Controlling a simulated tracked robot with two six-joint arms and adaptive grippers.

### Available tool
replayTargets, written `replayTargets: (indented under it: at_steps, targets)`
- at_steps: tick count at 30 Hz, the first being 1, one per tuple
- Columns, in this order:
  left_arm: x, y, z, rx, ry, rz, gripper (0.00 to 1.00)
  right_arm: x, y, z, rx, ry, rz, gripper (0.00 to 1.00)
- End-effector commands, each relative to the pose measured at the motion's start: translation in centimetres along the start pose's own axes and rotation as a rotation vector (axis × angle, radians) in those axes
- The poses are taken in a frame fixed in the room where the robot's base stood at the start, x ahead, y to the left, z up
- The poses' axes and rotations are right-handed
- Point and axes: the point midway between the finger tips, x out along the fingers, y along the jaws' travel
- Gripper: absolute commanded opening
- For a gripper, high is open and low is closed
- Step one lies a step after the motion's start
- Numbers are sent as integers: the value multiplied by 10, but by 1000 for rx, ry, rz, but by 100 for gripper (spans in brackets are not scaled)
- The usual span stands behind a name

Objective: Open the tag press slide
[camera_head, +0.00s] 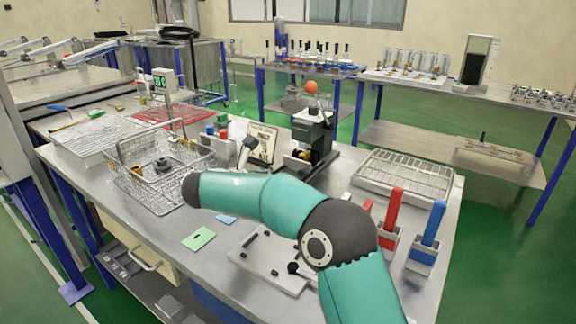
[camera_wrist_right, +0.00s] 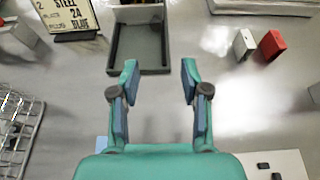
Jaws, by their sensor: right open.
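The tag press (camera_head: 313,135) is a dark machine with a red ball on its lever, standing at the middle of the bench. In the right wrist view, a dark grey, shallow tray-like part (camera_wrist_right: 138,48) at the top middle looks like the press's slide or base; I cannot tell how far it is drawn out. In the head view my right arm hides the gripper. My left gripper is not in view.
A tag card (camera_head: 262,143) stands left of the press, and a wire basket (camera_head: 165,190) farther left. A wire rack (camera_head: 405,176) lies to the right. Red (camera_head: 393,210) and blue (camera_head: 434,222) handled tools stand at the front right. A white board (camera_head: 265,268) holds small black parts.

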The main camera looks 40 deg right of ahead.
Motion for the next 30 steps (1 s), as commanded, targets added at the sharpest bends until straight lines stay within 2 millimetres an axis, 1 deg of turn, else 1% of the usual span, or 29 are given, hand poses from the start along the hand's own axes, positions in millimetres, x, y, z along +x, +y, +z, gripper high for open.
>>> replayTargets:
  at_steps: [4,8,14,18,24,27,30]
  targets:
    - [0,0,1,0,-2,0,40,3,2,0,-1,-1,1,46]
    - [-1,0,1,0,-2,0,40,18,-2,1,2,0,-5,46]
    - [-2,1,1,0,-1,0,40,58,-7,2,4,0,-15,46]
    - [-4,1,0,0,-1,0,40,90,-9,2,5,0,-18,46]
    - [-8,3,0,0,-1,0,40,132,-11,3,6,0,-18,46]
    - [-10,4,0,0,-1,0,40,149,-12,3,6,0,-18,46]
    - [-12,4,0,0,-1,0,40,162,-11,3,7,1,-17,46]
